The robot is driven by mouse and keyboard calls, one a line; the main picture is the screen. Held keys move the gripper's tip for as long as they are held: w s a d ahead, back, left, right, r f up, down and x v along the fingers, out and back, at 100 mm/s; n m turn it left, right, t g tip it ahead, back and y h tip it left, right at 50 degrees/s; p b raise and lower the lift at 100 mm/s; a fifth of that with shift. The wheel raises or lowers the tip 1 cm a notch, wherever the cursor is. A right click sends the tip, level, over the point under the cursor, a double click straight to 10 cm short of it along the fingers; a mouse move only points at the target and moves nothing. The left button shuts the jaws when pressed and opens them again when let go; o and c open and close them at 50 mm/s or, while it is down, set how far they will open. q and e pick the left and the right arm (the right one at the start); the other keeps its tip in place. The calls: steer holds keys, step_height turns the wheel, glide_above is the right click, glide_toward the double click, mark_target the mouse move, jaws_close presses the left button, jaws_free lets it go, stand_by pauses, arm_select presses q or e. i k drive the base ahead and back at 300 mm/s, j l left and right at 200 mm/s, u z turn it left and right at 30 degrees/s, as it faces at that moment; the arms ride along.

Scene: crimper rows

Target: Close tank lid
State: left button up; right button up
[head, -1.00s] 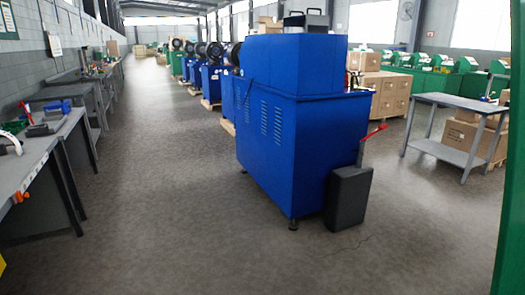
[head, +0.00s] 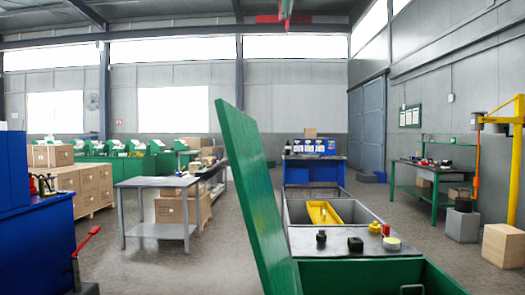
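A green tank (head: 385,275) is low in the head view, right of centre, cut off by the bottom edge. Its open top shows a dark handle-like bar inside. A tall flat green lid (head: 243,190) stands raised at the tank's left side, tilted a little, its top leaning left. The lid is open. Where the lid meets the tank is only partly visible. Neither of my grippers is in view.
A grey top (head: 340,243) with small dark and yellow items adjoins the tank's far side; a grey bin with a yellow part lies beyond. A grey table (head: 157,183) and a blue machine (head: 35,230) stand left. A wooden box (head: 504,246) is right. Floor left of the lid looks clear.

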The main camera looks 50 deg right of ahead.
mark_target(243, 143)
steer(key=i+z, duration=0.15)
steer(key=z, duration=0.2)
steer(key=i+j+z, duration=0.15)
steer(key=z, duration=0.25)
steer(key=i+j+z, duration=0.1)
steer(key=z, duration=0.25)
steer(key=i+j+z, duration=0.2)
steer(key=z, duration=0.15)
steer(key=i+j+z, duration=0.2)
steer(key=z, duration=0.2)
steer(key=i+j+z, duration=0.15)
steer(key=j+z, duration=0.2)
